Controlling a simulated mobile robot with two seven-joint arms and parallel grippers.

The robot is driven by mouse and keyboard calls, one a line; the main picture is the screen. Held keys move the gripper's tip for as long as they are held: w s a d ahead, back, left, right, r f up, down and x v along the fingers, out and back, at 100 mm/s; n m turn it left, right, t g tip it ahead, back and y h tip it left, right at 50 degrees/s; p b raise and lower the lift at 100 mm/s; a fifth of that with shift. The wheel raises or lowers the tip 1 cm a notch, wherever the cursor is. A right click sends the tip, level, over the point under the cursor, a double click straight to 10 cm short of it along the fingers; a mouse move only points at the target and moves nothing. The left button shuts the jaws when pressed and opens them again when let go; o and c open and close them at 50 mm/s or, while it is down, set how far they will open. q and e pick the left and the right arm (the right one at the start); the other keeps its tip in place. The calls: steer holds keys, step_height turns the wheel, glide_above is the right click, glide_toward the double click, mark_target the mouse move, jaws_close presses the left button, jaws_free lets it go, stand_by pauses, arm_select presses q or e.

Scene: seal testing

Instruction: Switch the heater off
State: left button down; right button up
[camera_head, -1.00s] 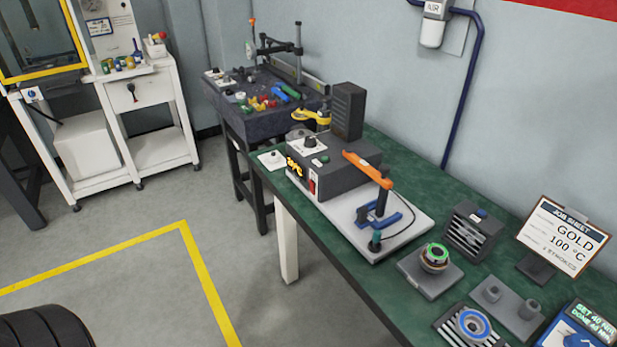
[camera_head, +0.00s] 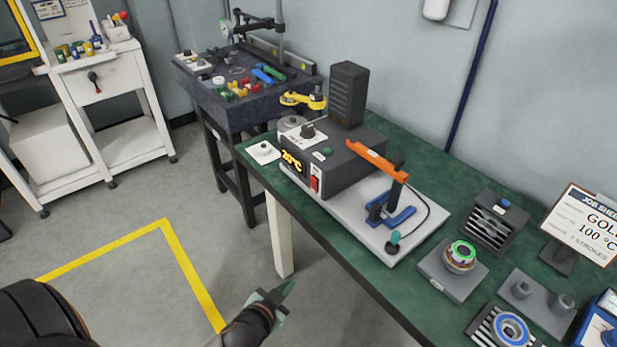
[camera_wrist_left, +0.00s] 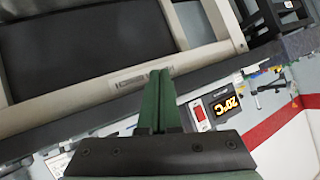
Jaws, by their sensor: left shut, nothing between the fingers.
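The heater (camera_head: 335,160) is a dark grey box on a white base plate at the near side of the green bench. Its amber display (camera_head: 292,161) reads about 20 °C. A red rocker switch (camera_head: 314,184) sits on its front face, right of the display; which way it is set is too small to tell. In the left wrist view the display (camera_wrist_left: 226,106) and red switch (camera_wrist_left: 199,113) show right of the fingers. My left gripper (camera_head: 283,292) is over the floor in front of the bench, apart from the heater, shut and empty; its green fingers (camera_wrist_left: 157,85) are together.
An orange-handled lever (camera_head: 375,155) stands on the base plate. A ring fixture (camera_head: 460,256), finned block (camera_head: 490,222) and job sheet (camera_head: 587,225) reading GOLD 100 °C are to the right. A bench leg (camera_head: 279,235) stands near the gripper. Floor is free at left.

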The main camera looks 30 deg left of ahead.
mark_target(314, 184)
arm_select(q)
steer(key=w+a+r+t+y+b, duration=0.2)
steer(key=w+a+r+t+y, duration=0.2)
steer(key=w+a+r, duration=0.6)
steer(key=shift+w+r+n+t+y, duration=0.3)
steer(key=shift+w+r+y, duration=0.2)
steer(key=shift+r+y, duration=0.1)
steer(key=shift+w+d+r, duration=0.15)
steer(key=shift+w+d, duration=0.45)
steer(key=shift+w, duration=0.75)
steer(key=shift+w+d+r, duration=0.2)
steer(key=shift+w+d, duration=0.35)
steer(key=shift+w, duration=0.75)
steer(key=shift+w+d+r, duration=0.15)
steer(key=shift+w+d, duration=0.45)
steer(key=shift+w, duration=0.75)
steer(key=shift+w+b, duration=0.1)
steer(key=shift+b, duration=0.25)
